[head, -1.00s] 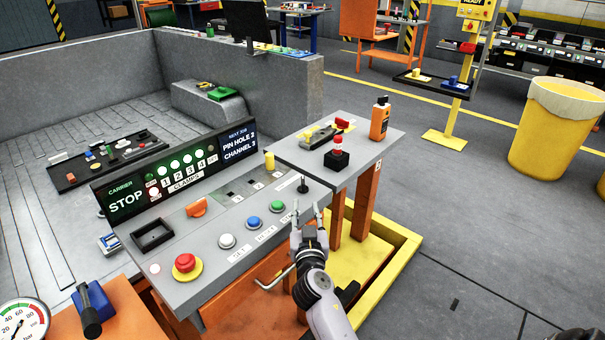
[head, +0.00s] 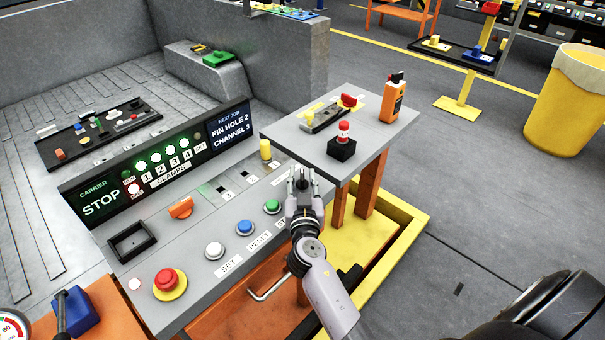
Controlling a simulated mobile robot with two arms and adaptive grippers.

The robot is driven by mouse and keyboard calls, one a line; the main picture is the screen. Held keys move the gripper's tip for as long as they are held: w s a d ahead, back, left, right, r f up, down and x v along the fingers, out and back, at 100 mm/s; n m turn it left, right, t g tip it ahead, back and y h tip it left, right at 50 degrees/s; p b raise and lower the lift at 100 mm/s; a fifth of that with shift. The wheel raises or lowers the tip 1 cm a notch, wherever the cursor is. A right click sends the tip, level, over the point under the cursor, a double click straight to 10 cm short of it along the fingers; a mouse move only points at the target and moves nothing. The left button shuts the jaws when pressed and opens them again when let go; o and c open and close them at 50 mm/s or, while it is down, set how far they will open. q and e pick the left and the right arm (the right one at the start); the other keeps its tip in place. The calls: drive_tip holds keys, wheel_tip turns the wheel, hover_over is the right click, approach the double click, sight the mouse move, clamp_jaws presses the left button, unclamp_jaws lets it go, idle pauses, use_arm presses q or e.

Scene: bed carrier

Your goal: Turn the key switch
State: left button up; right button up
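An orange turn handle (head: 181,207), which may be the key switch, sits on the grey sloped control panel (head: 190,262), left of the push buttons. My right gripper (head: 301,176) is over the panel's right end, well to the right of that handle. Its fingers look apart, with a dark knob, seemingly the black stick on the panel, showing between them. I cannot tell whether they touch it. My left gripper is out of view.
The panel carries a red stop button (head: 168,280), white (head: 214,250), blue (head: 244,228) and green (head: 272,206) buttons. The lit display (head: 160,165) stands behind. The side table (head: 375,130) holds a red-topped black box (head: 342,147) and an orange device (head: 393,100).

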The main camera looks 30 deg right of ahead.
drive_tip(key=shift+s, duration=0.1)
drive_tip(key=shift+c, duration=0.3)
clamp_jaws()
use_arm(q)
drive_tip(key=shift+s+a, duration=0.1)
